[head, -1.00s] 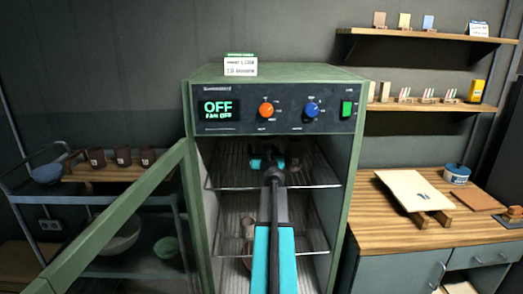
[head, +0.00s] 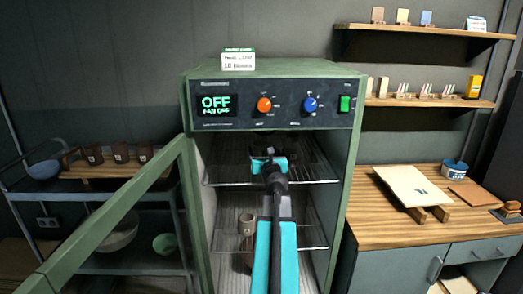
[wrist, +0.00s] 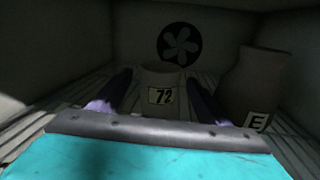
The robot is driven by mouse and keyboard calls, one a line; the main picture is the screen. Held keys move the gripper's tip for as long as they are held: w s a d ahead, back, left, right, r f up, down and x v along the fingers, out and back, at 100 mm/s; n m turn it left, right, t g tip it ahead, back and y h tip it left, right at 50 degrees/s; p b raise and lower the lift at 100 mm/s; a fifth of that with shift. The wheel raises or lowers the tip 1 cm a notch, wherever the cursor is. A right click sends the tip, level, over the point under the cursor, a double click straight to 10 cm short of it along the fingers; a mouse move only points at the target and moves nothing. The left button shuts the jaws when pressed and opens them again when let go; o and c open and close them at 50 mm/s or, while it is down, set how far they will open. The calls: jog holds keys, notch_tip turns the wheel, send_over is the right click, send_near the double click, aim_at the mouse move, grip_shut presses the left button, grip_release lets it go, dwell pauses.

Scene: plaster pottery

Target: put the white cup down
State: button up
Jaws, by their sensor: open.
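A pale cup (wrist: 162,76) with a "72" label stands upright on the slatted rack in the wrist view, grey in the dim light. My gripper (wrist: 159,80) is open, with one dark finger on each side of the cup. Whether the fingers touch it I cannot tell. The cup cannot be made out clearly there.
A taller vessel labelled "E" (wrist: 254,80) stands close to the right finger. A fan (wrist: 179,44) is on the back wall. The cabinet door (head: 110,215) stands open to the left.

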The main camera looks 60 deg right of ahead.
aim_at(263, 151)
jog(key=shift+v, duration=2.35)
jog(key=shift+r, duration=0.1)
